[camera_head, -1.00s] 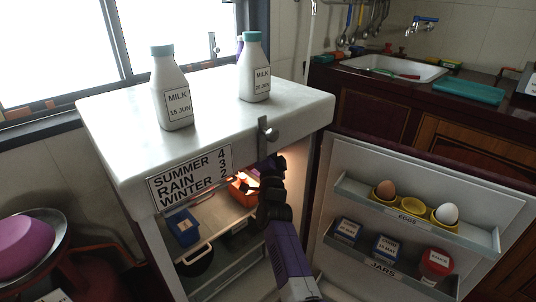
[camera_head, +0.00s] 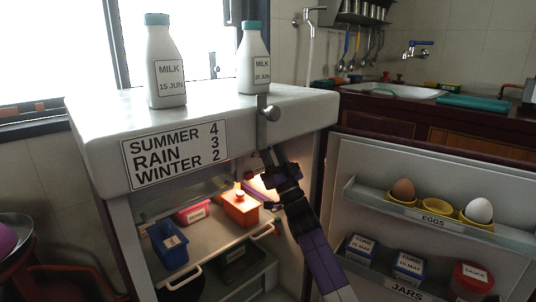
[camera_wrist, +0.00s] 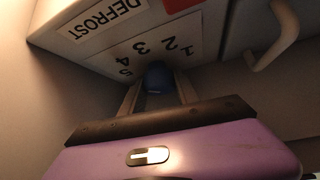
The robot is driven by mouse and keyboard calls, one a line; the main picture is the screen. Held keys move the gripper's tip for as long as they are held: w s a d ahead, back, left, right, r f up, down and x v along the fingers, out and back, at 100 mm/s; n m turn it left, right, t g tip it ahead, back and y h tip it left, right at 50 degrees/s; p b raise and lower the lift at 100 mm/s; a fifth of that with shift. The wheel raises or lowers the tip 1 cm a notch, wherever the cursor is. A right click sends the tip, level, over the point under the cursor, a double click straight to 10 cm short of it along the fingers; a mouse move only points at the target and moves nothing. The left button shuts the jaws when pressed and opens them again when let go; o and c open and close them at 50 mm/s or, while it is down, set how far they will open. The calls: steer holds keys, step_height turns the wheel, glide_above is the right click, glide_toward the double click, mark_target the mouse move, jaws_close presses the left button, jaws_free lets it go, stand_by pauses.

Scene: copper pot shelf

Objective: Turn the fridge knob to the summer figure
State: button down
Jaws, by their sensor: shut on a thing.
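The blue fridge knob (camera_wrist: 157,75) shows in the wrist view on a white panel printed with the figures 1 to 5, seen upside down. My gripper (camera_wrist: 158,92) is shut on the knob, one finger on each side. Which figure the knob points at cannot be told. In the head view my gripper (camera_head: 270,157) reaches under the top front edge of the open fridge (camera_head: 85,120), and the knob is hidden there. The season sign (camera_head: 175,153) on the fridge front reads summer 4, rain 3, winter 2.
A metal latch (camera_head: 268,113) hangs from the fridge's top edge just above my gripper. The open door (camera_head: 350,165) with eggs and jars stands to the right. Two milk bottles (camera_head: 166,75) stand on top.

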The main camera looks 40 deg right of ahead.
steer(key=shift+f+n+t+y+b, duration=0.15)
steer(key=shift+n+t+y+b, duration=0.25)
steer(key=shift+n+y, duration=2.2)
steer(key=shift+n, duration=0.3)
steer(key=c, duration=1.2)
jaws_free()
steer(key=shift+r+m+h, duration=0.2)
steer(key=shift+m+h, duration=0.1)
steer(key=shift+m, duration=0.2)
